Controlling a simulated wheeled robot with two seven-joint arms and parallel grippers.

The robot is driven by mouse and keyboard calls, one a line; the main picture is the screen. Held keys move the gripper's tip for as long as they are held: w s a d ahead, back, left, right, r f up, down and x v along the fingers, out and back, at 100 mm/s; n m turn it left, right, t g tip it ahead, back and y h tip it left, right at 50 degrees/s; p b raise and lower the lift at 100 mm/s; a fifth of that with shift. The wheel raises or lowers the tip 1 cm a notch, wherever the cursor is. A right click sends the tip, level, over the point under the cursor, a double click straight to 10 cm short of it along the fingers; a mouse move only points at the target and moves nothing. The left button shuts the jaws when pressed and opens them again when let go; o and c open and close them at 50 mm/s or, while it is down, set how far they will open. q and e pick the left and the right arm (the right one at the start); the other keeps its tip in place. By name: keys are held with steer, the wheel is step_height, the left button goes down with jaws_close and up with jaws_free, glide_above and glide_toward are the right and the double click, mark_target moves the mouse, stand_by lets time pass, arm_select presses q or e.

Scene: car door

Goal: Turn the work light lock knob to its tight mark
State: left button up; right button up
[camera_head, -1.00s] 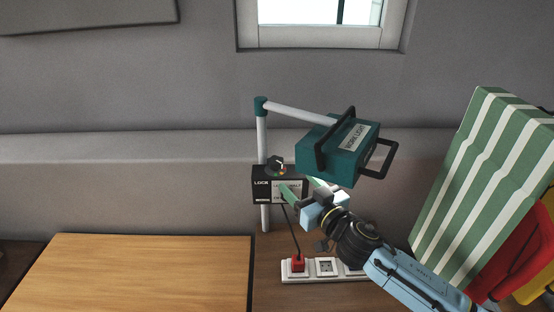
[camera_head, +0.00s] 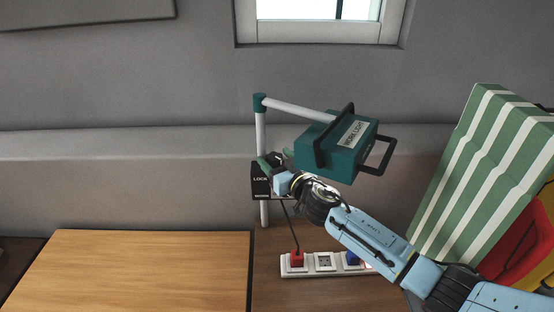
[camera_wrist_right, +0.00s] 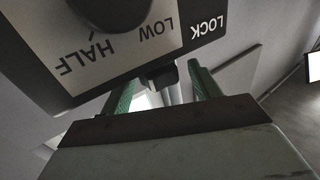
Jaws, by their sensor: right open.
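The work light (camera_head: 340,147) is a teal lamp with black handles on a white post. A black lock box (camera_head: 260,183) marked LOCK sits on the post, partly covered by my right gripper (camera_head: 275,159). The right gripper is open, its green fingers at the top of the box; the knob is mostly hidden there in the head view. In the right wrist view, a dark round knob (camera_wrist_right: 112,10) is cut off at the top, above a white plate (camera_wrist_right: 110,55) reading HALF and LOW. It lies outside the open fingers (camera_wrist_right: 163,78). No tight mark is readable. My left gripper is not in view.
A white power strip (camera_head: 323,263) with a red plug (camera_head: 297,258) lies below the lamp. A wooden board (camera_head: 140,270) is at the left. A green-striped panel (camera_head: 480,190) and red and yellow items stand at the right. The grey wall is behind.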

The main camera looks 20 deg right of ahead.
steer(key=c, duration=1)
steer(key=shift+o, duration=0.2)
steer(key=shift+h, duration=0.3)
steer(key=m+h+b, duration=0.2)
steer(key=shift+a+f+t+h, duration=0.2)
steer(key=shift+t+h, duration=0.1)
steer(key=m+h+b, duration=0.2)
steer(key=h+b, duration=0.1)
steer(key=b, duration=0.1)
steer(key=m+g+h+b, duration=0.1)
steer(key=m+h+b, duration=0.1)
steer(key=b, duration=0.3)
steer(key=m+g+h+b, duration=0.1)
steer(key=m+h+b, duration=0.1)
steer(key=h+b, duration=0.2)
steer(key=shift+a+h+b, duration=0.3)
steer(key=shift+b, duration=0.25)
steer(key=shift+r+m+g+h+b, duration=0.1)
steer(key=shift+m+g+h+b, duration=0.4)
steer(key=shift+b, duration=0.4)
steer(key=shift+r, duration=0.1)
